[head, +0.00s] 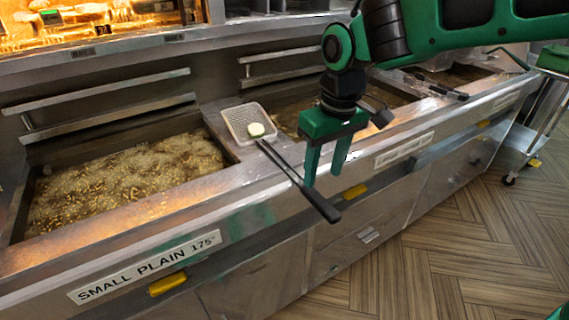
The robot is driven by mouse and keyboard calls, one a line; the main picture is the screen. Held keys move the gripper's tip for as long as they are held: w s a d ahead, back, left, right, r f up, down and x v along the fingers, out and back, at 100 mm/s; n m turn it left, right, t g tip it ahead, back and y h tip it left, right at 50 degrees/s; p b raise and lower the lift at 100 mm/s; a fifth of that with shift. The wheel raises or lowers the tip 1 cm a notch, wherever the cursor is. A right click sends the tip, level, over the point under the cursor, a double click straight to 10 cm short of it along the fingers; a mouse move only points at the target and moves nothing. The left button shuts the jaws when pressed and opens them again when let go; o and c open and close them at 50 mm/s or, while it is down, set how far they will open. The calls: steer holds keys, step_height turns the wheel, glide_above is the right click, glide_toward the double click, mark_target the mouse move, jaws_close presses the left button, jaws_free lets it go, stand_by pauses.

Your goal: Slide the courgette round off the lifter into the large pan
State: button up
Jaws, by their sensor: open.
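The lifter (237,115), a pale mesh square with a raised rim and a long dark handle, lies on the steel divider between two oil pans. Its handle sticks out over the front edge. The courgette round (256,129), a small pale disc, rests on the mesh near the handle end. My green gripper (323,178) is open, fingers pointing down, by the handle; one finger overlaps the handle's line in the picture, and I cannot tell whether they touch. The large pan (285,116), right of the lifter, holds brown oil and is partly hidden by my arm.
The small pan (130,175) at left holds bubbling oil, with a "SMALL PLAIN 175°" label (145,267) below. A label starting "LARGE" (404,149) sits further right. Dark utensils (436,87) lie on the right ledge. A trolley (545,100) stands far right. The wooden floor is clear in front.

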mark_target(318, 196)
steer(key=shift+f, duration=0.1)
stand_by(0.3)
steer(key=shift+w+a+f, duration=0.1)
steer(key=shift+w+f, duration=0.05)
steer(key=shift+f, duration=1.3)
steer(key=shift+w+a+f, duration=0.1)
steer(key=shift+w+f, duration=0.05)
steer(key=shift+f, duration=1.3)
steer(key=shift+w+a+f, duration=0.1)
steer(key=shift+w+f, duration=0.05)
steer(key=shift+f, duration=1.3)
